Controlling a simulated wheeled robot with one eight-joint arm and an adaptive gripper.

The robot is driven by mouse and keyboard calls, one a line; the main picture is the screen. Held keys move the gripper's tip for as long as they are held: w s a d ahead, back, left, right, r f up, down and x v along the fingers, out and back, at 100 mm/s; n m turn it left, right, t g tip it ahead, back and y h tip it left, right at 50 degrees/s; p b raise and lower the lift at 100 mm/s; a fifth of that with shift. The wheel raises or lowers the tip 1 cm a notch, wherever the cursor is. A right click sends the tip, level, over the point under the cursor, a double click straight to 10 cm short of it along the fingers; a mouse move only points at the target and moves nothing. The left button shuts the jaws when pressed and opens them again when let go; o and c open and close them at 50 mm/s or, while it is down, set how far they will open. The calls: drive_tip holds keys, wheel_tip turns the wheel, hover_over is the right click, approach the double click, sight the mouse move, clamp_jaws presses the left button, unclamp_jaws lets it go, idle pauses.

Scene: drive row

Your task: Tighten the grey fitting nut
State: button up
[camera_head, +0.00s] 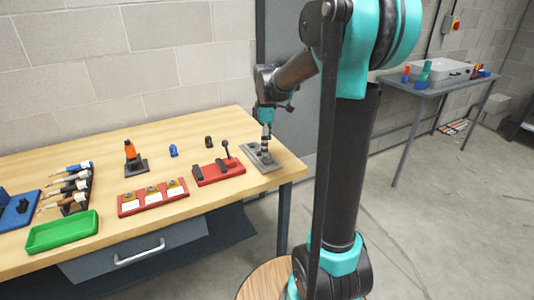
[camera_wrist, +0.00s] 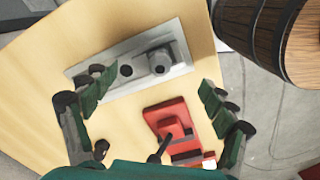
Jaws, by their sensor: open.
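A light grey plate (camera_wrist: 110,87) lies on the wooden bench near its right end; it also shows in the head view (camera_head: 271,164). A grey round fitting (camera_wrist: 159,61), which looks like the fitting nut, stands on the right part of this plate, beside a dark round hole (camera_wrist: 125,70). My gripper (camera_wrist: 153,87) is open, its two green fingers wide apart with nothing between them. In the head view my gripper (camera_head: 266,136) points down just above the plate and hides part of it. I cannot tell whether a fingertip touches anything.
A red block with a black lever (camera_head: 218,172) sits close to the plate. A red tray (camera_head: 152,196), a green tray (camera_head: 62,232), an orange-topped stand (camera_head: 133,158) and screwdrivers (camera_head: 72,178) lie farther left. A wooden barrel (camera_wrist: 262,40) stands beside the bench.

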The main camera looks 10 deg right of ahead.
drive_tip(key=shift+f, duration=1.7)
drive_tip(key=c, duration=1.7)
